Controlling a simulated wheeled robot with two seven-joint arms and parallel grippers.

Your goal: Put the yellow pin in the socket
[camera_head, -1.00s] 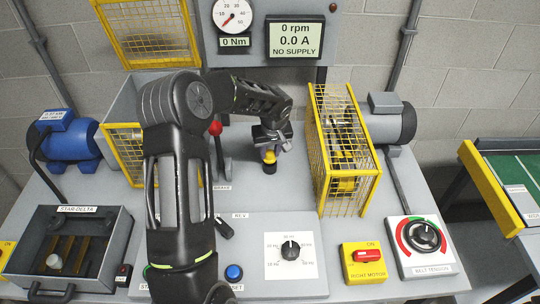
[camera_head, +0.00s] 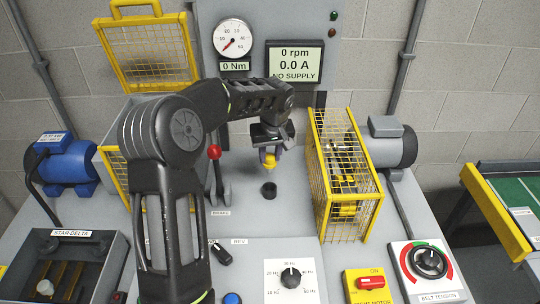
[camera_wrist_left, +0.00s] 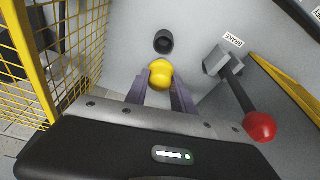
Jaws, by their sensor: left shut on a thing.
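The yellow pin (camera_head: 269,160) is held in the fingers of my left gripper (camera_head: 268,150), above the bench top. In the left wrist view the yellow pin (camera_wrist_left: 161,74) sits between the two purple-grey fingertips (camera_wrist_left: 161,88), which are shut on it. The socket (camera_head: 269,190) is a short dark cylinder standing on the grey bench, below the pin and apart from it. In the left wrist view the socket (camera_wrist_left: 163,41) shows its open dark mouth just beyond the pin. The pin's lower end is hard to make out. My right gripper is not in view.
The brake lever with a red knob (camera_head: 214,152) stands just left of the socket. A yellow mesh guard (camera_head: 345,175) stands to the right. The speed dial (camera_head: 290,277) is on a panel in front. The bench around the socket is clear.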

